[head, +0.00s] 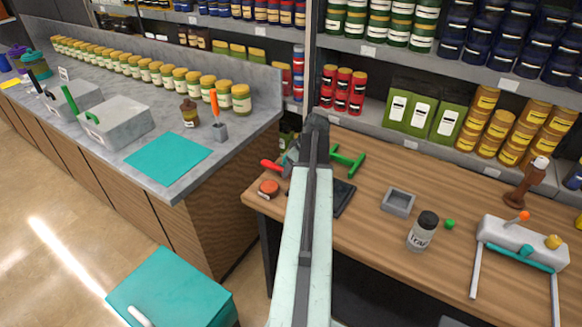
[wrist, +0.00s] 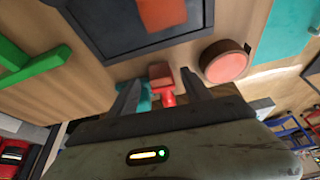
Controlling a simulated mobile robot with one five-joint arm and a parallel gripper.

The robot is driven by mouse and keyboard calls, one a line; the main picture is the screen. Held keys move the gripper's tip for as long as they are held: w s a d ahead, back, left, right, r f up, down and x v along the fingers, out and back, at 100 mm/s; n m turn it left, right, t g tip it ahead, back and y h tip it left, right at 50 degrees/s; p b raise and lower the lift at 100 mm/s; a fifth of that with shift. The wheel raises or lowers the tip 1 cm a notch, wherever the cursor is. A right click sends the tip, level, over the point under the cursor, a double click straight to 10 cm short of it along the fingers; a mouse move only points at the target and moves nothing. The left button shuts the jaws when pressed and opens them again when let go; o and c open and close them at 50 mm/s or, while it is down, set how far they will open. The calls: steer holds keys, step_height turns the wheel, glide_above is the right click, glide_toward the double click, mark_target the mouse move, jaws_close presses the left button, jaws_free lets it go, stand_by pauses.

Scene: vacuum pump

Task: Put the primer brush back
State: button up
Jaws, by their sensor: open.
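I cannot tell for certain which thing is the primer brush. A red-handled tool (head: 271,166) lies at the left end of the wooden bench, partly behind my arm. In the wrist view, a small red-brown block (wrist: 160,73) with a red neck lies between my fingertips, with a teal piece beside it. My gripper (wrist: 158,88) is open, pointing at this part of the bench. I see no contact. A dark tray (head: 343,197) with an orange-red patch lies close by.
A round red-orange disc (wrist: 226,62) lies beside the right finger. A green T-shaped piece (head: 347,158), a grey open box (head: 398,202) and a labelled jar (head: 422,231) are on the bench. A teal-topped box (head: 170,285) stands on the floor.

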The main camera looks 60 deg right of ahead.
steer(key=p+v, duration=0.4)
steer(key=v, duration=0.2)
steer(key=shift+w, duration=0.15)
steer(key=w+a+g+y, duration=0.1)
steer(key=w+a, duration=0.5)
steer(key=a, duration=0.4)
steer(key=w+a+f+g, duration=0.1)
steer(key=w+a, duration=0.5)
steer(key=a, duration=0.3)
steer(key=w+a+g+y, duration=0.1)
steer(key=w+a, duration=0.5)
steer(key=a, duration=0.4)
steer(key=a+n+g+h, duration=0.1)
steer(key=a, duration=2.8)
steer(key=shift+w+f+g+h, duration=0.25)
steer(key=shift+f+g+h, duration=0.05)
steer(key=shift+f, duration=0.1)
steer(key=shift+c, duration=0.7)
